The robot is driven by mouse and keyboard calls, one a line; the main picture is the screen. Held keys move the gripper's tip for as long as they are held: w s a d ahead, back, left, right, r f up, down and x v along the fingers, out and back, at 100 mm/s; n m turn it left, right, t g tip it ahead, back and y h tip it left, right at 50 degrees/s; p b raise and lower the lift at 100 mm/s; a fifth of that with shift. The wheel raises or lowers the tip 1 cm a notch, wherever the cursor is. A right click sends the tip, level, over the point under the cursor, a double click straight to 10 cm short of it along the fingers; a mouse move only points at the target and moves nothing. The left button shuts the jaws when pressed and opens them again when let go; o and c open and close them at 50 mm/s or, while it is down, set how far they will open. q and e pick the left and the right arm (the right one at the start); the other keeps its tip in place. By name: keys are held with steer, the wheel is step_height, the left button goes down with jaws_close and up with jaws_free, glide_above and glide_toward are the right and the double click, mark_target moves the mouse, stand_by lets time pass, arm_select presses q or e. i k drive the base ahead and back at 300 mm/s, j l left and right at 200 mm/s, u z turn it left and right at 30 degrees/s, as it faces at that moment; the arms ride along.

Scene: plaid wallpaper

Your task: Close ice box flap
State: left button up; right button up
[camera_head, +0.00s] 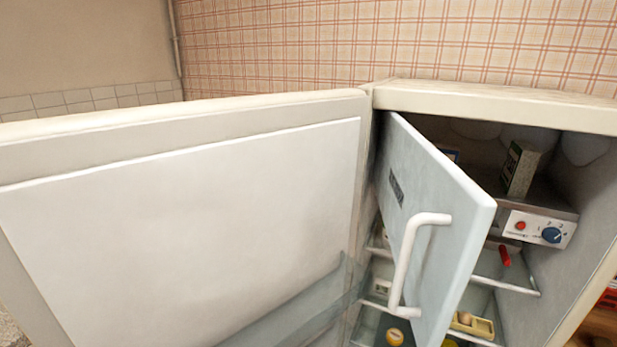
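The ice box flap (425,205) is a pale blue-white panel inside the fridge. It is hinged at its left edge and stands swung out toward me, well open. A white bar handle (407,260) is on its outer face, with a small dark label near the hinge. The ice box compartment (490,165) behind it is open to view at the right and holds a small box (521,168). Neither of my grippers is in view, and nothing touches the flap or the handle.
The fridge door (190,230) is wide open and fills the left. The fridge cabinet (500,100) stands at the right. A control panel (538,229) with a blue dial is right of the flap. Shelves below hold a red item (504,255) and an egg tray (474,325).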

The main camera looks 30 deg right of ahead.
mark_target(437, 221)
steer(key=j+z, duration=0.15)
steer(key=z, duration=0.3)
steer(key=j+z, duration=0.2)
steer(key=z, duration=0.25)
steer(key=j+z, duration=0.2)
steer(key=z, duration=0.25)
steer(key=j+z, duration=0.2)
steer(key=z, duration=0.25)
